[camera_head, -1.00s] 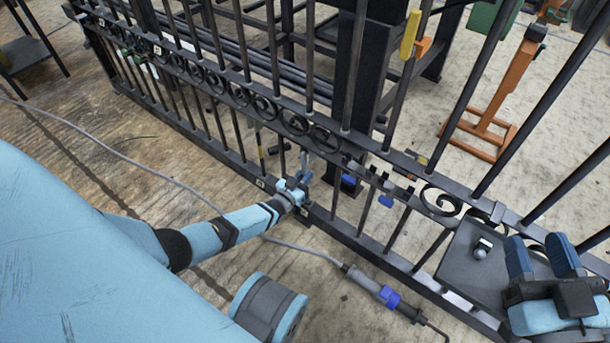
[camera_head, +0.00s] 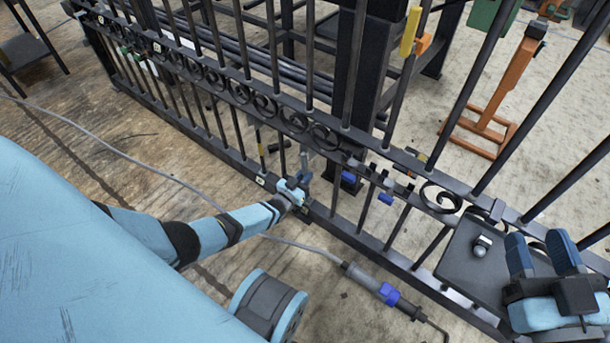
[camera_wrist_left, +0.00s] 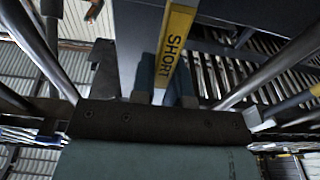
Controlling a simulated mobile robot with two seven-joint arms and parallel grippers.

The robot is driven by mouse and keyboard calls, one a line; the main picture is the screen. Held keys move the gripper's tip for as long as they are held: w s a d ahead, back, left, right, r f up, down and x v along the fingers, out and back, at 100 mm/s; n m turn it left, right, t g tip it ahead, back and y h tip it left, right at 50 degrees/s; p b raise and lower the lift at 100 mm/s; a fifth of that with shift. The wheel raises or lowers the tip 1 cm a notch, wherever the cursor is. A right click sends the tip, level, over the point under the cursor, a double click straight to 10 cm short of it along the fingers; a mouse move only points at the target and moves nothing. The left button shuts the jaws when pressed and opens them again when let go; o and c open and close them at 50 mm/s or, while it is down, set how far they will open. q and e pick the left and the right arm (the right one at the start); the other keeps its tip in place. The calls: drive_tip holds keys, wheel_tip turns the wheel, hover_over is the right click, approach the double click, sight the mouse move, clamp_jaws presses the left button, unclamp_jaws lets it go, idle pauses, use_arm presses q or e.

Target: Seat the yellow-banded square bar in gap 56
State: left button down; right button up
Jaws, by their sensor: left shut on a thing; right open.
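My left gripper (camera_head: 304,175) is at the gate's lower part, near the middle of the head view, and is shut. In the left wrist view, a bar with a yellow face marked SHORT (camera_wrist_left: 174,42) runs up from between its blue fingers (camera_wrist_left: 163,85). In the head view a short grey piece stands above these fingers; its yellow does not show clearly there. The gate (camera_head: 268,182) has upright bars and a row of scrolls. I cannot read any gap number. My right gripper (camera_head: 541,254) is open and empty at the lower right.
A dark plate (camera_head: 462,262) with a small knob lies beside my right gripper. A cable with a grey and blue connector (camera_head: 372,285) lies on the floor in front. An orange stand (camera_head: 490,105) is behind the gate.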

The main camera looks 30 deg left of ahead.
use_arm(q)
drive_tip(key=shift+w, duration=0.25)
drive_tip(key=shift+w+d+g, duration=0.1)
drive_tip(key=shift+w+g, duration=0.3)
drive_tip(key=shift+w, duration=0.25)
idle(0.9)
drive_tip(key=c, duration=1)
unclamp_jaws()
drive_tip(key=shift+f, duration=0.1)
drive_tip(key=shift+c, duration=0.2)
drive_tip(key=shift+s, duration=0.1)
